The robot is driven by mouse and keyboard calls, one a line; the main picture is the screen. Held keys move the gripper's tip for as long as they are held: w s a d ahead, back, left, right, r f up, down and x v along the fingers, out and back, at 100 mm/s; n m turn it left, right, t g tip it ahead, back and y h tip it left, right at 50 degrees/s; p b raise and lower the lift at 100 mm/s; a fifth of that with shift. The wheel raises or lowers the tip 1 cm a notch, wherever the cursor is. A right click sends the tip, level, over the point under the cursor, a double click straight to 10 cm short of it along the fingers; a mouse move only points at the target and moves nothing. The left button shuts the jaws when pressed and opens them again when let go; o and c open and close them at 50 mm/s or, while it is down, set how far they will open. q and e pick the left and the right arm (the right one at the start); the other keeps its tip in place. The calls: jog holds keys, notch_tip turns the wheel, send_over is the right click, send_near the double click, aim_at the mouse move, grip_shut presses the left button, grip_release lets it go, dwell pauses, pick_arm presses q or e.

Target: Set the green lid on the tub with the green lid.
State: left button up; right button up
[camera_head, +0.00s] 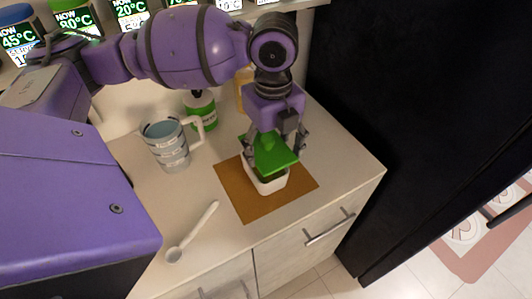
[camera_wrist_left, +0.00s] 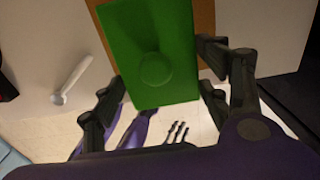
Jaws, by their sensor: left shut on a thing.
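The green lid (camera_head: 274,152) is a flat rectangular plate with a small knob. My left gripper (camera_head: 277,143) is shut on it and holds it over the tub. The white tub (camera_head: 270,186) stands on a brown mat (camera_head: 240,197); a dark inside shows under the near edge of the lid. The lid looks tilted and not squarely on the rim; whether it touches the tub I cannot tell. In the left wrist view the lid (camera_wrist_left: 150,45) lies across the picture between the fingers and hides the tub.
A mug (camera_head: 168,146) stands left of the mat, with a green-labelled jar (camera_head: 203,112) behind it. A white spoon (camera_head: 193,232) lies at the front left. A dark panel (camera_head: 400,110) rises beyond the counter's right edge.

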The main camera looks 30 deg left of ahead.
aim_at(268, 152)
pick_arm(q)
jog(key=shift+w+a+f, duration=0.2)
jog(key=shift+a+f, duration=0.1)
jog(key=shift+f, duration=0.1)
jog(key=shift+w+a+f, duration=0.1)
jog(key=shift+a+f, duration=0.05)
jog(key=shift+f, duration=0.75)
jog(key=shift+w+a+f, duration=0.1)
jog(key=shift+f, duration=0.8)
jog(key=shift+s, duration=0.1)
jog(key=shift+f, duration=0.3)
jog(key=shift+f, duration=0.3)
jog(key=o, duration=1.2)
jog(key=shift+c, duration=0.2)
jog(key=shift+r, duration=0.15)
notch_tip(268, 152, up, 13)
jog(key=shift+p, duration=0.45)
